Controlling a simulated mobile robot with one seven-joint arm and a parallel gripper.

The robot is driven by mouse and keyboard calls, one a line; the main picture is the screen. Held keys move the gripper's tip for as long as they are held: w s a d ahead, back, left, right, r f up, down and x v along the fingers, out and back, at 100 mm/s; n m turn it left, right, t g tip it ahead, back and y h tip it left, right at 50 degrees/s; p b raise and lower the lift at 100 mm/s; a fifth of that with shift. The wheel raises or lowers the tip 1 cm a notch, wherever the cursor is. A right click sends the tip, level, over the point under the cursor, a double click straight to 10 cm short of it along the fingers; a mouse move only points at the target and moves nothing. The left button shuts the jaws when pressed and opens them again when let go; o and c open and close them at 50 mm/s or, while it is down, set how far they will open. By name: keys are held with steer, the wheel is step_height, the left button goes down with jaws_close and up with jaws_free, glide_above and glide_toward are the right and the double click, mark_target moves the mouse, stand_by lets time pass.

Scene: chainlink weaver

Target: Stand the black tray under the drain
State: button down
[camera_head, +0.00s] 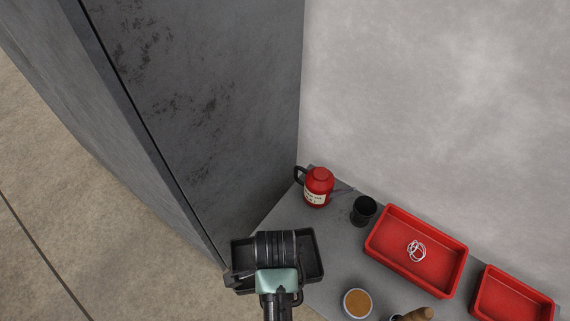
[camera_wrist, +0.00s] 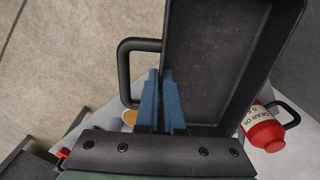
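The black tray (camera_head: 309,258) is a shallow rectangular pan at the left end of the grey bench in the head view, partly covered by my wrist. It fills much of the wrist view (camera_wrist: 215,55), with a looped black handle (camera_wrist: 124,72) on its left side. My gripper's blue fingers (camera_wrist: 160,76) are close together on the tray's wall beside the handle, and appear shut on it. The fingertips are hidden in the head view. The tray's height above the bench or floor is hard to tell. I cannot make out a drain in either view.
A red gear oil jug (camera_head: 319,187), a black cup (camera_head: 363,211) and a red bin (camera_head: 440,240) holding white links (camera_head: 416,250) stand on the bench. Another red bin (camera_head: 512,300) and a round amber-filled container (camera_head: 357,303) are nearer. A dark grey panel (camera_head: 205,90) rises at left.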

steer(key=w+r+n, duration=0.1)
steer(key=w+n, duration=0.1)
steer(key=n, duration=0.1)
steer(key=w+r+n, duration=0.2)
steer(key=n, duration=0.1)
steer(key=w+r+n, duration=0.1)
steer(key=w+n, duration=0.1)
steer(key=n, duration=0.1)
steer(key=shift+w+d+r, duration=0.2)
steer(key=shift+w+d, duration=0.1)
steer(key=w+r+n, duration=0.5)
steer(key=n, duration=0.2)
steer(key=s+r+p, duration=0.4)
steer(key=r+p, duration=1.2)
steer(key=p, duration=0.1)
steer(key=s+r+p, duration=0.4)
steer(key=r+p, duration=1.2)
steer(key=p, duration=0.2)
steer(key=shift+s+d, duration=0.15)
steer(key=shift+d, duration=0.15)
steer(key=shift+f, duration=0.1)
